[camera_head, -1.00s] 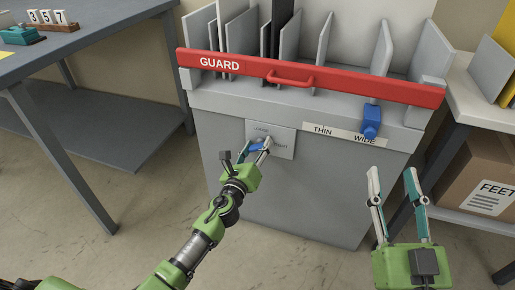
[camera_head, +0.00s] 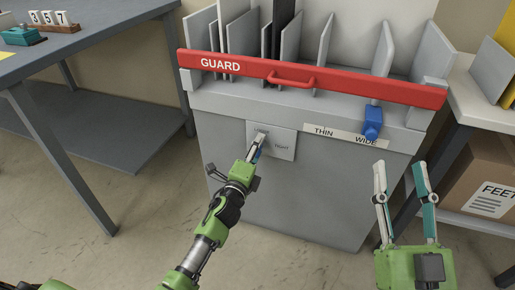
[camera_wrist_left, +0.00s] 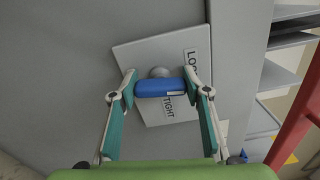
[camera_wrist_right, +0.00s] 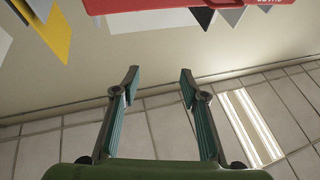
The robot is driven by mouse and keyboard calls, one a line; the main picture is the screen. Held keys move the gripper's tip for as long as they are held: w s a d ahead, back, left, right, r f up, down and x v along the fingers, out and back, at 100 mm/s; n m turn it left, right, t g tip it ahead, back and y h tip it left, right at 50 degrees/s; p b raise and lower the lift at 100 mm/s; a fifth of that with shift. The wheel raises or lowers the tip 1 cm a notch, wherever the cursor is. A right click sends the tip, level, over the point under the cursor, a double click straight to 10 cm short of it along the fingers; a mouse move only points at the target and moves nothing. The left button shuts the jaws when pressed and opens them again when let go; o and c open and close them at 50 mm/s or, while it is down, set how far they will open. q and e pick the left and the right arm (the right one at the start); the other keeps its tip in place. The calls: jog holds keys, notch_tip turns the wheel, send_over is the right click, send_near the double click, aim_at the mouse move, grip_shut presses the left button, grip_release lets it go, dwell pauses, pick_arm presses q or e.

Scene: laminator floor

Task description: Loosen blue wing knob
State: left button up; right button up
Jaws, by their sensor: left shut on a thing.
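The blue wing knob (camera_wrist_left: 162,88) sits on a grey plate (camera_wrist_left: 135,58) marked LOOSE and TIGHT in the left wrist view. The same plate (camera_head: 284,142) is on the front of the grey machine in the head view. My left gripper (camera_wrist_left: 163,86) is shut on the knob, one finger at each end of its bar. In the head view the left gripper (camera_head: 256,146) hides most of the knob. My right gripper (camera_head: 400,168) is open and empty, in front of the machine's right side; its open fingers also show in the right wrist view (camera_wrist_right: 160,85).
A red GUARD bar (camera_head: 310,78) with a handle crosses the machine's top, with upright panels behind it. A blue slider (camera_head: 372,122) sits near WIDE on the THIN–WIDE label. A cardboard box (camera_head: 485,180) is on the right shelf. A grey table (camera_head: 90,38) stands left.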

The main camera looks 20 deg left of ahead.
pick_arm(q)
jog(key=shift+f+n, duration=0.1)
jog(key=shift+n, duration=0.9)
pick_arm(e)
jog(key=shift+w+d+f+g+h, duration=0.15)
jog(key=shift+w+f+g+h, duration=0.2)
jog(key=shift+f, duration=0.3)
pick_arm(q)
jog(key=o, duration=1.1)
jog(key=shift+s, duration=0.1)
jog(key=s, duration=1.2)
jog(key=shift+a, duration=0.2)
